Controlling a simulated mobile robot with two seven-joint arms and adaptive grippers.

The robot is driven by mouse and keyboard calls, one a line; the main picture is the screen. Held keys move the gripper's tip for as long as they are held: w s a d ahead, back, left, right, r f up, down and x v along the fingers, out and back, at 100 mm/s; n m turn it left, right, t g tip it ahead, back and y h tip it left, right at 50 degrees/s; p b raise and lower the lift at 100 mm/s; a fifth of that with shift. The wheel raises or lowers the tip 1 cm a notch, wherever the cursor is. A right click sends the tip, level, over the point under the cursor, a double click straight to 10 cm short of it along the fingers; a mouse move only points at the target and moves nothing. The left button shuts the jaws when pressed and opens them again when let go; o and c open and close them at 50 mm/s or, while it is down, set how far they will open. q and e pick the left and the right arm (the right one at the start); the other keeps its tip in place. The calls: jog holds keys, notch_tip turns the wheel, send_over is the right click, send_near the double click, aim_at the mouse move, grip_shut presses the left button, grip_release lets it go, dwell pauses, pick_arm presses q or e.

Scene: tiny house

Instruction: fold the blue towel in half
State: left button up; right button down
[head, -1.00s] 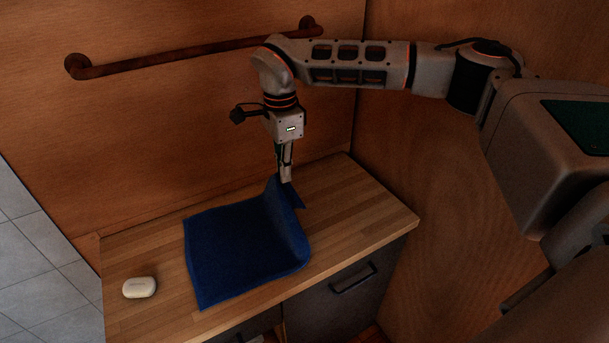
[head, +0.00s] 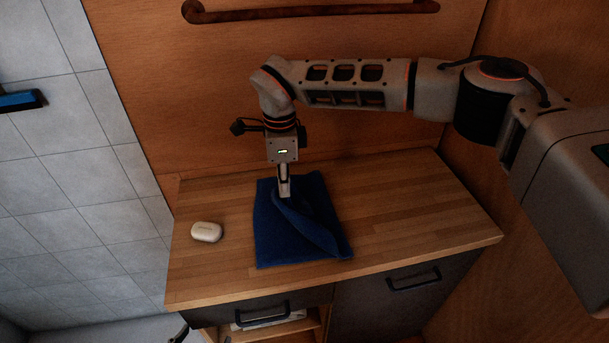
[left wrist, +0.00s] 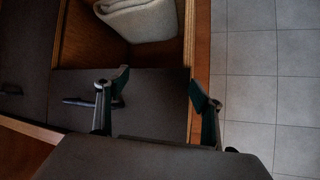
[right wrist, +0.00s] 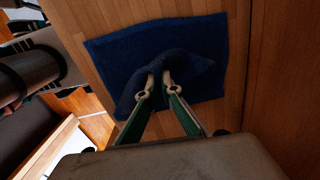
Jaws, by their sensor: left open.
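The blue towel (head: 277,245) lies on the wooden counter, its right side lifted and folded loosely over toward the left. My right gripper (head: 284,193) points down over the towel. In the right wrist view, the right gripper (right wrist: 158,78) is shut on a bunched edge of the blue towel (right wrist: 112,57), with the rest lying flat around it. My left gripper (left wrist: 158,90) is open and empty in the left wrist view, in front of the cabinet. Only a dark tip, probably of my left gripper, shows at the bottom left of the head view.
A white soap-like object (head: 207,232) sits left of the towel. The counter (head: 410,220) is clear on the right. A wooden bar (head: 310,12) is on the wall behind. Below are a drawer and an open shelf; a folded beige towel (left wrist: 140,18) shows in the left wrist view.

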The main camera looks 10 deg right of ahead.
jog(key=a+f+b, duration=0.1)
jog(key=a+f, duration=0.1)
jog(key=a+f+b, duration=0.2)
jog(key=f, duration=0.1)
jog(key=shift+f, duration=0.15)
jog(key=shift+a+f, duration=0.3)
jog(key=shift+a, duration=0.15)
jog(key=c, duration=2.6)
grip_release()
jog(key=o, duration=1.3)
pick_arm(q)
jog(key=f, duration=0.3)
jog(key=s+f, duration=0.1)
jog(key=f, duration=0.1)
jog(key=shift+a+f, duration=0.15)
jog(key=shift+a, duration=0.05)
pick_arm(e)
jog(key=shift+o, duration=0.2)
pick_arm(q)
jog(key=shift+f, duration=0.1)
